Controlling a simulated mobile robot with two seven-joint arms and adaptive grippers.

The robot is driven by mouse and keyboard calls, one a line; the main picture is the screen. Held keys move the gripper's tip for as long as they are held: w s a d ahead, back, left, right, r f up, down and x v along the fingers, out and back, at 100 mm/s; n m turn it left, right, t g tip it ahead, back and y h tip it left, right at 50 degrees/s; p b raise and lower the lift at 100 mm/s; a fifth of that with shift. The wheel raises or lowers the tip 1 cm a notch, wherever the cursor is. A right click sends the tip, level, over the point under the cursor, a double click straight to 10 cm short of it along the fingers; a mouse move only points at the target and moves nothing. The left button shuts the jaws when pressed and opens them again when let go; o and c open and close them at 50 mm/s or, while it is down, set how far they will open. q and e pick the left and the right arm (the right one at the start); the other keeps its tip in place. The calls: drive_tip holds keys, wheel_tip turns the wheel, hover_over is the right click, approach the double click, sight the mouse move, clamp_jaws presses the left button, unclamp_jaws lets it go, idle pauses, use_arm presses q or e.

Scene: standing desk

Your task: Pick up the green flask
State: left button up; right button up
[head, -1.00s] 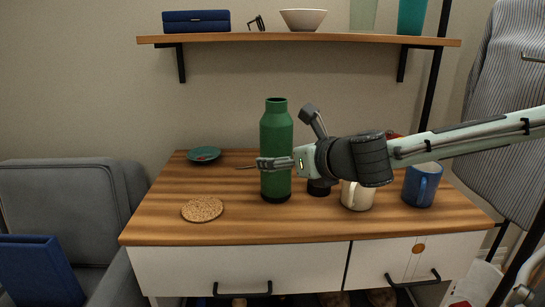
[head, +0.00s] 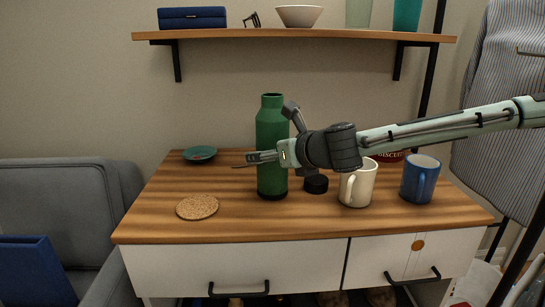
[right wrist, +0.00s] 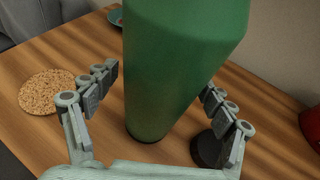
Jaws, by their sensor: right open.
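The green flask (head: 272,135) stands upright on the wooden desk top (head: 160,205), near its middle. My right gripper (head: 258,157) reaches in from the right and hides part of the flask's middle in the head view. In the right wrist view the flask (right wrist: 170,70) stands between the two spread fingers of the right gripper (right wrist: 155,95), with visible gaps on both sides. The gripper is open. My left gripper is not in view.
A black round lid (head: 316,184), a cream mug (head: 357,184) and a blue mug (head: 420,180) stand right of the flask. A cork coaster (head: 197,207) and a teal dish (head: 199,154) lie to the left. A shelf (head: 300,36) runs above.

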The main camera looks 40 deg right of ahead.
drive_tip(key=shift+c, duration=0.4)
drive_tip(key=c, duration=1.7)
drive_tip(key=shift+r, duration=0.1)
clamp_jaws()
drive_tip(key=shift+r, duration=0.2)
